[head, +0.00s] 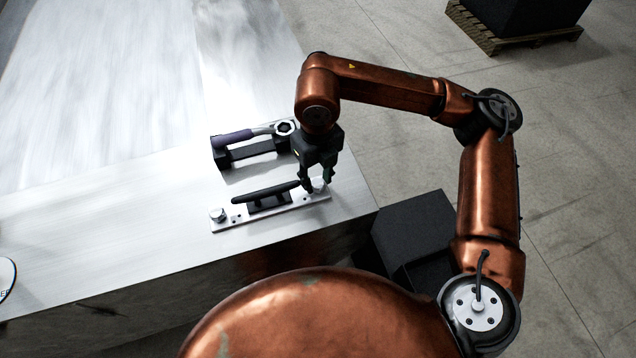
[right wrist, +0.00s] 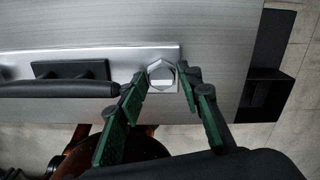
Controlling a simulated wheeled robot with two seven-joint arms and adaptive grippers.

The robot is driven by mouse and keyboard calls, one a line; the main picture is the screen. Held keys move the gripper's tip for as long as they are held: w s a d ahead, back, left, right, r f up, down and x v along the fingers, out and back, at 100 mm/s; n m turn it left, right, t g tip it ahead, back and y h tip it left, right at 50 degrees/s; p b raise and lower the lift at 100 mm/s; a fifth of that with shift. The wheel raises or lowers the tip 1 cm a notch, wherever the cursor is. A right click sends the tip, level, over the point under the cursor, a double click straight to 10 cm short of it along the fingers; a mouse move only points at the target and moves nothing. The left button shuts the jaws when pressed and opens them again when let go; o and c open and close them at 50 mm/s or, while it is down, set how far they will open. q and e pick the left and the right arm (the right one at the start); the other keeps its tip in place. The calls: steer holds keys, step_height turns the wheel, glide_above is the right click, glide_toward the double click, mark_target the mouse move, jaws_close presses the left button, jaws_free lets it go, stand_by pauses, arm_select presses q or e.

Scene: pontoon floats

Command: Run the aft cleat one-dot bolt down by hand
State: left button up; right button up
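The cleat (head: 268,196) is a black bar on a pale metal plate (head: 240,219) lying on the bench; it also shows in the right wrist view (right wrist: 70,69). A silver hex bolt (right wrist: 161,75) stands at the plate's right end. Another silver bolt (head: 218,215) is at its left end. No dot marks can be made out on either. My right gripper (head: 318,188) points down over the right-end bolt. In the right wrist view its green-padded fingers (right wrist: 162,74) are spread on either side of the bolt head, with small gaps showing. My left gripper is out of view.
A purple-handled wrench (head: 240,136) rests on a black holder (head: 222,158) behind the cleat. Black boxes (head: 415,235) stand below that edge. A loaded pallet (head: 490,38) is far off.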

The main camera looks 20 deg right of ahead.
steer(key=n+b, duration=0.1)
steer(key=n, duration=0.3)
steer(key=shift+a+f+b, duration=0.1)
steer(key=shift+f+b, duration=0.1)
steer(key=shift+b, duration=0.15)
steer(key=n+b, duration=0.1)
steer(key=n, duration=0.2)
steer(key=shift+r+n+b, duration=0.1)
steer(key=shift+n+b, duration=0.2)
steer(key=shift+n, duration=0.8)
steer(key=n+b, duration=0.2)
steer(key=n, duration=0.3)
steer(key=n+b, duration=0.2)
steer(key=n, duration=0.2)
steer(key=n+b, duration=0.1)
steer(key=n, duration=0.1)
steer(key=shift+n, duration=0.4)
steer(key=shift+s+n+b, duration=0.1)
steer(key=shift+n+b, duration=0.5)
steer(key=shift+n, duration=0.9)
steer(key=n+b, duration=0.1)
steer(key=n, duration=0.8)
steer(key=shift+b, duration=0.35)
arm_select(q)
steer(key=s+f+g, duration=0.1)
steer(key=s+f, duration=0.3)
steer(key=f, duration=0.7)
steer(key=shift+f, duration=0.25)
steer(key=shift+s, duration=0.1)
